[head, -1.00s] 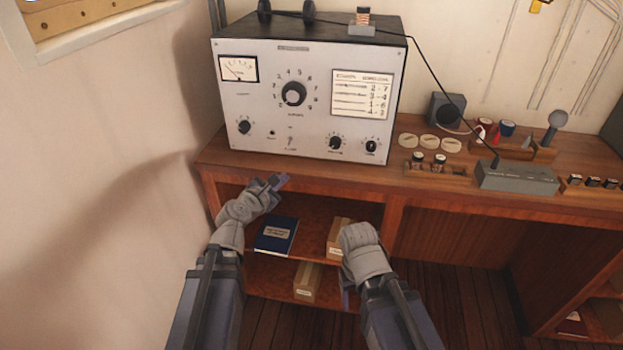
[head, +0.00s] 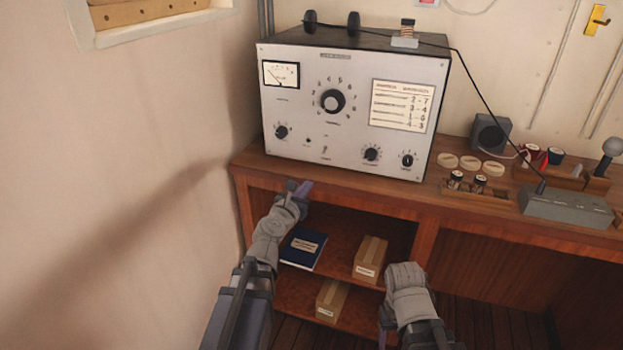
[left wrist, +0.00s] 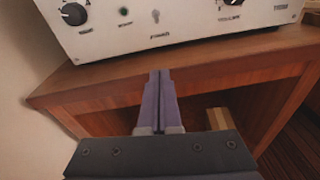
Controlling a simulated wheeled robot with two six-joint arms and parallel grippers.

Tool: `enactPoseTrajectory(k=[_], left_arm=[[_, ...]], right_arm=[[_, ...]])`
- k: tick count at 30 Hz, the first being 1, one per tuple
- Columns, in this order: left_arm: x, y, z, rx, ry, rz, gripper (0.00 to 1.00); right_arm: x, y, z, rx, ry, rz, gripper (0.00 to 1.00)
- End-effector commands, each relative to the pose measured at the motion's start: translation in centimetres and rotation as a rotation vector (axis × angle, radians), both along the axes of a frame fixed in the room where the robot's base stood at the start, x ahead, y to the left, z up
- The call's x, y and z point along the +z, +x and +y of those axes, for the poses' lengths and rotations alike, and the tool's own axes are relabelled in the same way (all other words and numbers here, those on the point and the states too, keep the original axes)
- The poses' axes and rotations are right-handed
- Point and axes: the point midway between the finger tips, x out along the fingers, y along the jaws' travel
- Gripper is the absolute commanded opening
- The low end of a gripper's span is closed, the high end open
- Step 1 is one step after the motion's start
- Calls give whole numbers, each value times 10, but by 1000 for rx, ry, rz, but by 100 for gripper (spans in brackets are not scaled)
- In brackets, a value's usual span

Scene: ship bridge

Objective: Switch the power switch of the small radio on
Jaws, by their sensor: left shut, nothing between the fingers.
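The small radio (head: 352,105) is a white-fronted box with a dark top, standing on the wooden desk by the left wall. Its small power switch (head: 325,149) is a toggle low on the front panel, between the lower knobs. The toggle also shows in the left wrist view (left wrist: 156,15); its position is too small to read surely. My left gripper (head: 303,187) is shut and empty, just in front of and below the desk edge, under the switch and apart from the radio. It shows in the left wrist view (left wrist: 160,75). My right gripper is low, its fingers not clearly visible.
The desk edge (head: 400,193) lies between my left gripper and the panel. Below, a shelf holds a blue book (head: 303,248) and a cardboard box (head: 370,258). A grey base with a cable (head: 565,208) stands right of the radio, with jars and a small speaker (head: 490,133).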

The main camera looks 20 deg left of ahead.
Motion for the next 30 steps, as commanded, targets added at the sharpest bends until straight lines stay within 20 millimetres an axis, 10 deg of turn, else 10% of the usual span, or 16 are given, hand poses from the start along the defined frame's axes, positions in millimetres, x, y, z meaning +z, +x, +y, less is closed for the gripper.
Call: enactPoseTrajectory(k=[13, 30], left_arm=[[-13, 94, -6, -2, 2, 0, 0], [27, 100, -10, 0, 1, 0, 0]], right_arm=[[-12, 0, 0, 0, 0, 0, 67], [27, 0, 0, 0, 0, 0, 67]])
